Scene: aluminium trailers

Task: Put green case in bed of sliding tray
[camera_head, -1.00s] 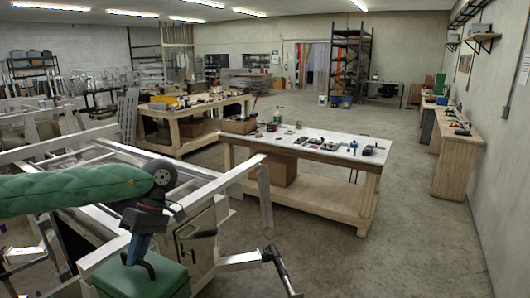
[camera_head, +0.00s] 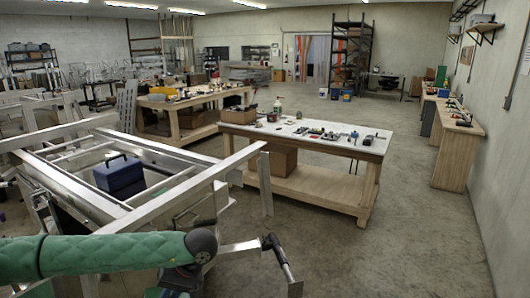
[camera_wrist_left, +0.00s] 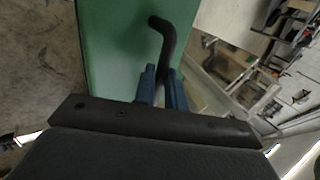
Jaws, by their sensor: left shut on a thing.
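The green case (camera_wrist_left: 112,45) fills the upper middle of the left wrist view. Its dark curved handle (camera_wrist_left: 163,40) is between the blue fingers of my left gripper (camera_wrist_left: 161,82), which is shut on it. In the head view my green-sleeved left arm reaches across the lower left; its gripper and the case are mostly cut off by the bottom edge. The aluminium trailer frame (camera_head: 165,152) lies beyond the arm. I cannot tell which part of it is the sliding tray. My right gripper is not in view.
A blue case (camera_head: 119,175) sits inside the trailer frame. A metal bar with a dark handle (camera_head: 279,258) sticks out at the frame's near right. A workbench with tools (camera_head: 300,131) stands beyond. Floor (camera_head: 410,240) to the right is clear.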

